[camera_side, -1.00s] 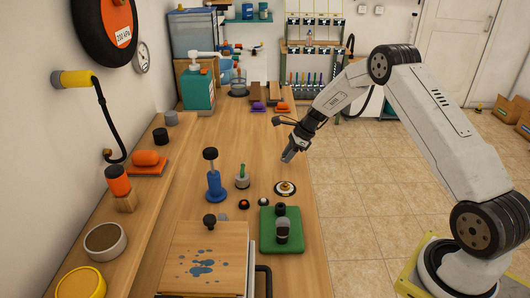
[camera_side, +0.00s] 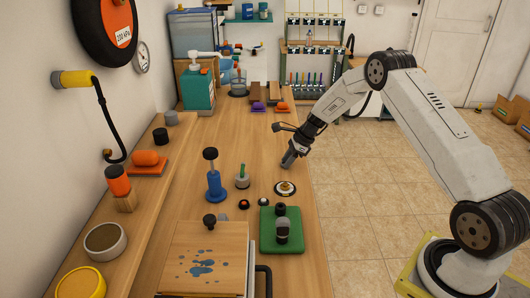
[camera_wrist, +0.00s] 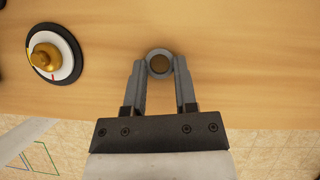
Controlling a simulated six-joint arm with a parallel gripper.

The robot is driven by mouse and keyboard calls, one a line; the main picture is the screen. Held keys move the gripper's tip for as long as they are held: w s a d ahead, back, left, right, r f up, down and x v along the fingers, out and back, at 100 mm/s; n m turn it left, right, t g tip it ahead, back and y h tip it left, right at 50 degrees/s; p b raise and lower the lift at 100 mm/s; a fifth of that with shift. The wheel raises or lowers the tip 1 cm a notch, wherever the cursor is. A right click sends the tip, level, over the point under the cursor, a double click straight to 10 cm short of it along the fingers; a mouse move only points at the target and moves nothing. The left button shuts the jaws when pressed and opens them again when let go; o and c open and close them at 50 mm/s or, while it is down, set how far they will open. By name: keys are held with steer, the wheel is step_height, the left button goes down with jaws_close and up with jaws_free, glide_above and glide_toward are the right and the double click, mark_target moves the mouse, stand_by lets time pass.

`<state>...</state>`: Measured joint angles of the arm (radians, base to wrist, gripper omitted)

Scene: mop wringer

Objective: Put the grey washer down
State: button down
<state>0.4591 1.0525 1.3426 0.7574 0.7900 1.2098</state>
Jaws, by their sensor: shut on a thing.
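My gripper (camera_side: 288,160) is low over the table's right edge area, just beyond the brass-knobbed dial. In the wrist view my gripper (camera_wrist: 159,66) is shut on the grey washer (camera_wrist: 159,51), a small ring held between the fingertips, with a brown centre showing. The washer cannot be made out clearly in the side view. Whether it touches the wood or hangs just above it, I cannot tell.
The round dial with a brass knob (camera_wrist: 46,60) lies left of my gripper in the wrist view, and also shows in the side view (camera_side: 285,187). Bare wood surrounds the washer.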

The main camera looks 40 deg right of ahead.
steer(key=shift+c, duration=2)
jaws_free()
steer(key=shift+r, duration=0.15)
steer(key=shift+r, duration=0.5)
steer(key=v, duration=1.2)
steer(key=shift+a, duration=0.1)
